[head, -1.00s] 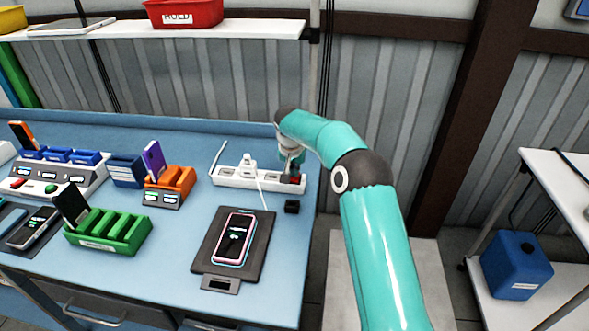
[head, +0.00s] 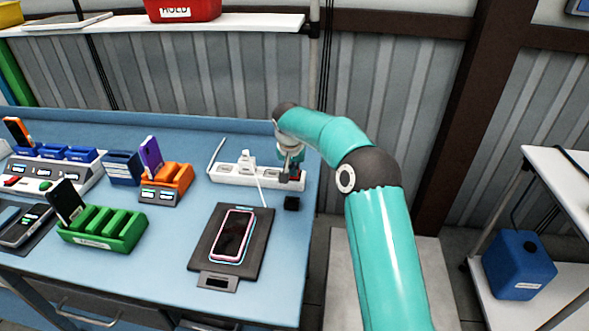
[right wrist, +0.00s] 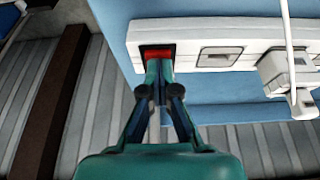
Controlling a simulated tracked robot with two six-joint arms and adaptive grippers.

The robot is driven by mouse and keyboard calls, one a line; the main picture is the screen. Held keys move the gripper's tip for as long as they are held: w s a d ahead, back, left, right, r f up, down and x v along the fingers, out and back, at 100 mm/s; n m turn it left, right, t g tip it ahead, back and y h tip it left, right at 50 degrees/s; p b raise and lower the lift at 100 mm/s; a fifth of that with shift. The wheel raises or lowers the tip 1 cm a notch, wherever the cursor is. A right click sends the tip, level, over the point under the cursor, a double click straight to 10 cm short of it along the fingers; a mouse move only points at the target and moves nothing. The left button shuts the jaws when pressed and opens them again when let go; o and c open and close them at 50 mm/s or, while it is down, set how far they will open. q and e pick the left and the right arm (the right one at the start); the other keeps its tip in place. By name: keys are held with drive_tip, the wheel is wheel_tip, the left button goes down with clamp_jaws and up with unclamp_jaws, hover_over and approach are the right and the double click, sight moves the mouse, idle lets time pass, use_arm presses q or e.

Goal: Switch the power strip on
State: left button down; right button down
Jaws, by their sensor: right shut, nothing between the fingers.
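The white power strip (head: 228,172) lies near the back right of the blue bench, with a white plug (head: 247,160) in it. Its red rocker switch (head: 296,175) is at the right end, partly hidden by my right gripper (head: 286,179). In the right wrist view the strip (right wrist: 212,34) runs across the top and the red switch (right wrist: 158,53) sits in a dark recess. My right gripper (right wrist: 160,66) is shut and empty, its tips at the switch's near edge; I cannot tell whether they touch. My left gripper is not in view.
A phone (head: 234,236) with a dark screen lies on a black pad (head: 208,262) in front of the strip. Green (head: 128,232) and orange (head: 178,178) racks stand to the left.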

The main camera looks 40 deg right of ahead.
drive_tip(key=shift+s+a+f, duration=0.15)
drive_tip(key=shift+a+f, duration=0.05)
drive_tip(key=shift+f, duration=0.2)
wheel_tip(320, 180, up, 4)
drive_tip(key=p, duration=0.2)
drive_tip(key=shift+r+p, duration=0.2)
drive_tip(key=shift+p, duration=0.1)
drive_tip(key=b+v, duration=0.1)
drive_tip(key=v, duration=0.9)
drive_tip(key=shift+b, duration=0.3)
drive_tip(key=shift+s+a+r, duration=0.1)
drive_tip(key=shift+r, duration=0.05)
drive_tip(key=shift+w+d+r+p, duration=0.2)
drive_tip(key=shift+w+d+p, duration=0.2)
drive_tip(key=shift+p, duration=0.4)
